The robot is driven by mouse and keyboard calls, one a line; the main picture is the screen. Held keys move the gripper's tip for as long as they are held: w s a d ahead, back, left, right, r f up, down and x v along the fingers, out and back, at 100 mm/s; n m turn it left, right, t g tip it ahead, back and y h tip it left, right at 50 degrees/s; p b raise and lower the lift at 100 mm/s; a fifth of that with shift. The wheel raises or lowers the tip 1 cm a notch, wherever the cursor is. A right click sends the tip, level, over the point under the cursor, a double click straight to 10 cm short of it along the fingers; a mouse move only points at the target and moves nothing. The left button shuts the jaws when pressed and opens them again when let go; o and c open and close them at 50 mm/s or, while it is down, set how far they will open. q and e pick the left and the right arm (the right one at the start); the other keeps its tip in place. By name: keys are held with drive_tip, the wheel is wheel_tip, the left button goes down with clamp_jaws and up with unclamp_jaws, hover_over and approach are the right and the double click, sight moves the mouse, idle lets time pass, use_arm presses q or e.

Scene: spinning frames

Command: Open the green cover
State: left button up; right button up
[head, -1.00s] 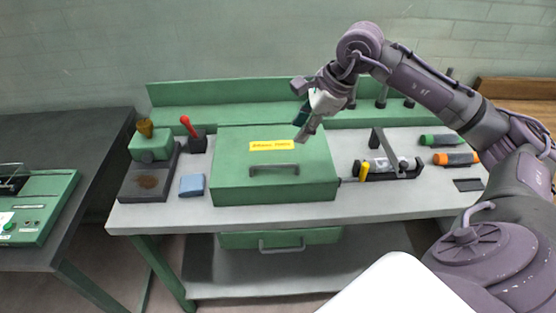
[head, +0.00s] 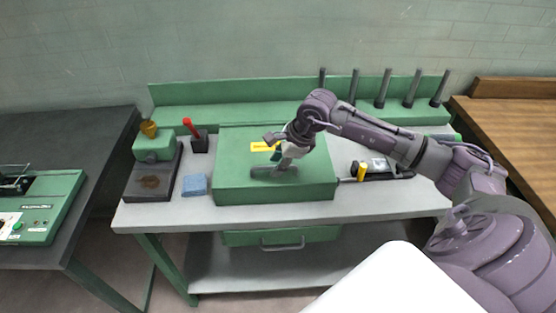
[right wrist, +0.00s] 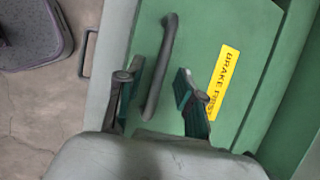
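The green cover (head: 236,183) is a closed box-like lid on the workbench, with a yellow label and a dark bar handle on top. In the right wrist view, the handle (right wrist: 163,62) runs between the two spread fingers of the right gripper (right wrist: 158,95), nearer the left finger. The fingers are open, and I cannot tell whether either one touches the handle. The label (right wrist: 223,82) lies beyond the right finger. My left gripper is not in view.
Several upright posts line the back. A drawer handle (head: 283,246) is below.

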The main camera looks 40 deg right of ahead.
clamp_jaws()
idle(0.4)
